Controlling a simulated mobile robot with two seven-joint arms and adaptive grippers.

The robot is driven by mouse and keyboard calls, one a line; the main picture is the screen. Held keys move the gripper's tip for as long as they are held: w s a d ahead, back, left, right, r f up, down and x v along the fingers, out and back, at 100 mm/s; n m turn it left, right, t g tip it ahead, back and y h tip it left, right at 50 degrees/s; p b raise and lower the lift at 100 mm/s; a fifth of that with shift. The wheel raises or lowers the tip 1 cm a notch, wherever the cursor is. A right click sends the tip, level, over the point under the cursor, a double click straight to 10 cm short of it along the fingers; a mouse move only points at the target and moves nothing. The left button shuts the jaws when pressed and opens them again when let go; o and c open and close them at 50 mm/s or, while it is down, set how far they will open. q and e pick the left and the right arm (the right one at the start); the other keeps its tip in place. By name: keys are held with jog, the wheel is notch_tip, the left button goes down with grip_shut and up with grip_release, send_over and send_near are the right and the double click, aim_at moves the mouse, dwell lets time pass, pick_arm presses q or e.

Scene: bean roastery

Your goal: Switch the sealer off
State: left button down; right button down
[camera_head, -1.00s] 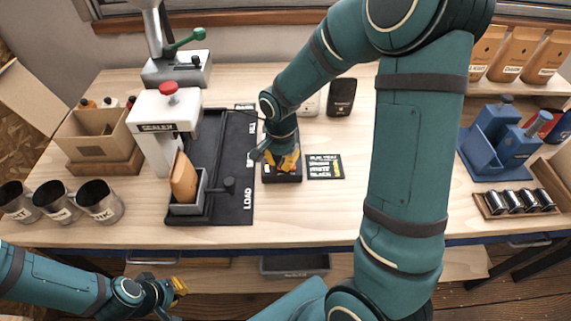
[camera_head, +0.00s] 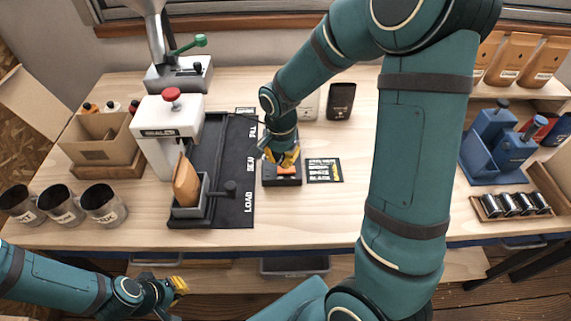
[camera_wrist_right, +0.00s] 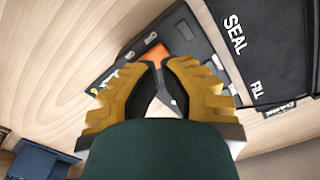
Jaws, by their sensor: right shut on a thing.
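The white sealer (camera_head: 167,130) with a red knob (camera_head: 171,94) stands at the left of the bench. A brown bag (camera_head: 186,182) stands in a grey holder in front of it. A black switch box (camera_head: 270,178) with an orange part (camera_head: 287,170) lies right of the black mat; the orange part (camera_wrist_right: 155,55) also shows in the right wrist view.
The black mat (camera_head: 236,150) lies left of the box, a dark label card (camera_head: 324,170) right of it. Dark and white containers stand behind. Metal cups (camera_head: 103,204) are at the left, a blue stand (camera_head: 485,150) at the right. Bare bench lies in front of the box.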

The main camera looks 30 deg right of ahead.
aim_at(281, 169)
jog(key=shift+r+p, duration=1.25)
jog(key=shift+r, duration=0.7)
